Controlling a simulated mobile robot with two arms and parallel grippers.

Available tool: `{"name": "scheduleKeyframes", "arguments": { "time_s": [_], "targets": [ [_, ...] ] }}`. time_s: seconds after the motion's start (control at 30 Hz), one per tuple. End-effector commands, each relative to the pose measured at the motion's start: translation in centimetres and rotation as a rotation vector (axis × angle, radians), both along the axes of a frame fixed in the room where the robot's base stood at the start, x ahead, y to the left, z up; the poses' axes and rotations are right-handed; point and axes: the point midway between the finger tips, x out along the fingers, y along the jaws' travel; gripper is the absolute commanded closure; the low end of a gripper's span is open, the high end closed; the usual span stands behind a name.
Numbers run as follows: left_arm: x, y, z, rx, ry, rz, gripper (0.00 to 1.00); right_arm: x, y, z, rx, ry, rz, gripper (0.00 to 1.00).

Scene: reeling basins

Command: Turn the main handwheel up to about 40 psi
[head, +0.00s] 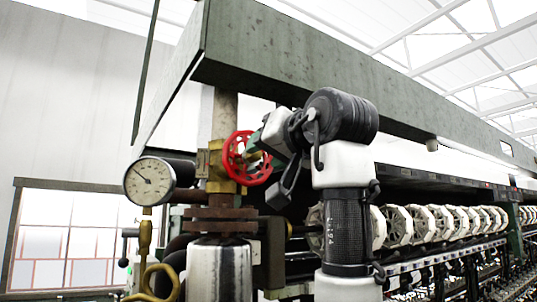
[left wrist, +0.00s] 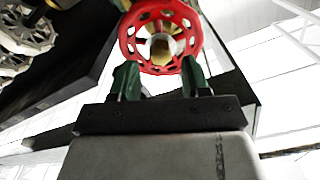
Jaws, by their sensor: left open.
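The red main handwheel (head: 229,158) sits on a brass valve on the vertical pipe, upright and facing toward the right. A round pressure gauge (head: 150,182) is left of it, with its thin needle toward the upper left; the figures are too small to read. My left gripper (head: 258,147) is at the right side of the wheel in the head view. In the left wrist view my left gripper (left wrist: 158,75) is open, its green fingers apart at the near rim of the handwheel (left wrist: 160,68). Whether they touch the rim I cannot tell. My right gripper is not in view.
A large green beam (head: 320,70) runs overhead above the wheel. A steel cylinder (head: 218,270) and brass fittings (head: 145,240) stand below the valve and gauge. A row of pale reels (head: 400,225) runs off to the right.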

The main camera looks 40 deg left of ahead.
Motion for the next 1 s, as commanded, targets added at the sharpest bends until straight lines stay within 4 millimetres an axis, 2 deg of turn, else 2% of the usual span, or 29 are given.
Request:
{"name": "scheduleKeyframes", "arguments": {
  "time_s": [0.2,0.37,0.57,0.83,1.0],
  "targets": [
    [0.0,0.0,-0.1,0.074,0.251,0.001,0.53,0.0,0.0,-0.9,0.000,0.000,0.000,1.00],
    [-0.1,0.0,0.0,0.108,0.371,0.001,0.53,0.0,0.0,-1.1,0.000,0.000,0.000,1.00],
    [0.1,0.5,0.1,0.113,0.390,0.001,0.53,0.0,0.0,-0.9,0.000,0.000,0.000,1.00],
    [0.8,2.7,0.0,0.112,0.389,0.002,0.53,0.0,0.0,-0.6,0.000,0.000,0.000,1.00],
    [0.8,2.9,0.0,0.113,0.387,0.000,0.53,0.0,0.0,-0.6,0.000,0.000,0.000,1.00]
  ]
}}
